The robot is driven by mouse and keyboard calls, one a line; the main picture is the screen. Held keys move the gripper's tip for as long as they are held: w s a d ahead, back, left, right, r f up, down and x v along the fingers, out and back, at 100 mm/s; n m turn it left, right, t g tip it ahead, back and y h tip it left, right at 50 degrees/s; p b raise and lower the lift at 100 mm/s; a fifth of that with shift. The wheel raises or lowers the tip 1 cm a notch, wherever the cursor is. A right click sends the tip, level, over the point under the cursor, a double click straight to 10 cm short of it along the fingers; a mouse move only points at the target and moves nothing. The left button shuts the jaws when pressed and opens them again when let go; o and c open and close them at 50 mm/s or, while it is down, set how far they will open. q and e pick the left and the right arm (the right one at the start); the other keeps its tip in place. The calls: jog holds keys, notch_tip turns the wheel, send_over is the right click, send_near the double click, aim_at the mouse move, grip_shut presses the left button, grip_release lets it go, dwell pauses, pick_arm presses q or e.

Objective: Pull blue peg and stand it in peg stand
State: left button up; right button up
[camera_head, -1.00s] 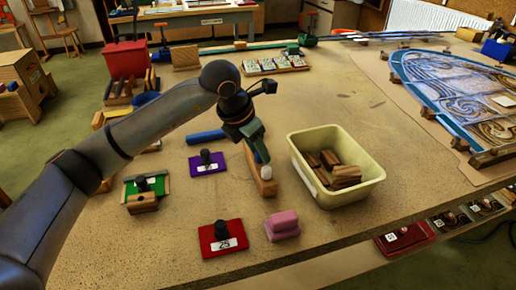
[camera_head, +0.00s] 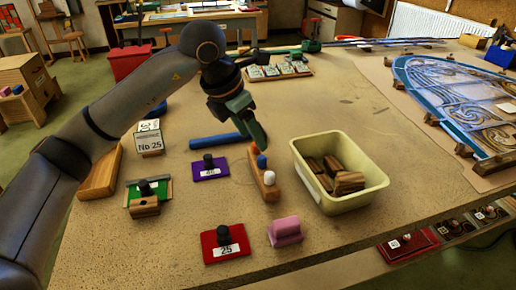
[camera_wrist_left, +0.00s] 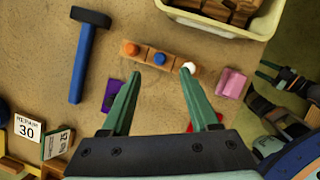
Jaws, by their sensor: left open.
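A blue peg (camera_head: 262,161) stands in a narrow wooden block (camera_head: 272,195), between an orange peg (camera_head: 254,150) and a white peg (camera_head: 269,176). All three also show in the left wrist view, with the blue peg (camera_wrist_left: 159,58) in the middle. I take this block for the peg stand, but cannot tell for sure. My left gripper (camera_head: 256,140) is open and empty, its fingers pointing down by the far end of the block. In the left wrist view its spread fingertips (camera_wrist_left: 160,73) frame the blue and white pegs from below. My right gripper (camera_wrist_left: 285,82) appears partly at that view's right edge.
A cream bin (camera_head: 368,202) with wooden pieces stands right of the block. A blue-handled hammer (camera_head: 215,141) and a purple plate (camera_head: 210,168) lie to the left. A pink block (camera_head: 285,232) and a red plate (camera_head: 224,243) are nearer. Clear table lies beyond the bin.

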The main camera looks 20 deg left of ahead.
pick_arm(q)
jog(key=shift+v, duration=2.25)
